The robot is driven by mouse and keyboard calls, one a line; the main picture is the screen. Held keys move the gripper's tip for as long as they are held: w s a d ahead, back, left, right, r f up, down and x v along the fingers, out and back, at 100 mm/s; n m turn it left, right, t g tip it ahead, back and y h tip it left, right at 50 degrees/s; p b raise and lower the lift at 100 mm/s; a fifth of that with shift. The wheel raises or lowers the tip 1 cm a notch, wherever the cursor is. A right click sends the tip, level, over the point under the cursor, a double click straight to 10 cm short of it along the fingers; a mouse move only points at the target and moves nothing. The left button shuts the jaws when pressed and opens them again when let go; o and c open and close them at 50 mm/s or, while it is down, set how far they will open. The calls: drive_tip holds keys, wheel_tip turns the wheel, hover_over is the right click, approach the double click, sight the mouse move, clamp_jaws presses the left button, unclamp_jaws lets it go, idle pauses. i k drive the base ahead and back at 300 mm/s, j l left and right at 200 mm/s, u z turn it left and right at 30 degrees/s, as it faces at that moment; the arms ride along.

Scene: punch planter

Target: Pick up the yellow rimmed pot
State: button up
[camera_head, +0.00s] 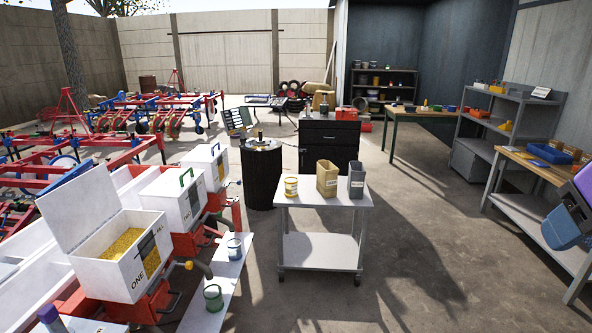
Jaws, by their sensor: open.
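The yellow rimmed pot (291,187) is a small pale pot with a yellow band. It stands upright at the left end of the top shelf of a grey two-tier cart (330,198), in the middle of the view. Nothing touches it. A purple and blue part, which looks like a piece of my arm, shows at the right edge, far from the pot. No gripper fingers can be made out there.
A tan bin (327,179) and a grey bin (356,180) stand right of the pot. A blue-rimmed pot (235,248) and a green-rimmed pot (213,298) stand on a white plank at left, beside the seed hoppers (108,277). The floor right of the cart is clear.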

sight(291, 187)
drive_tip(key=i+u, duration=0.2)
drive_tip(key=i, duration=0.5)
drive_tip(key=i+l+u, duration=0.1)
drive_tip(key=i+u, duration=0.15)
drive_tip(key=i, duration=0.45)
drive_tip(key=i+u, duration=0.3)
drive_tip(key=u, duration=0.2)
drive_tip(key=i+l+u, duration=0.25)
drive_tip(key=u, duration=0.2)
drive_tip(key=i+l+u, duration=0.2)
drive_tip(key=i+l, duration=0.65)
drive_tip(key=l, duration=0.15)
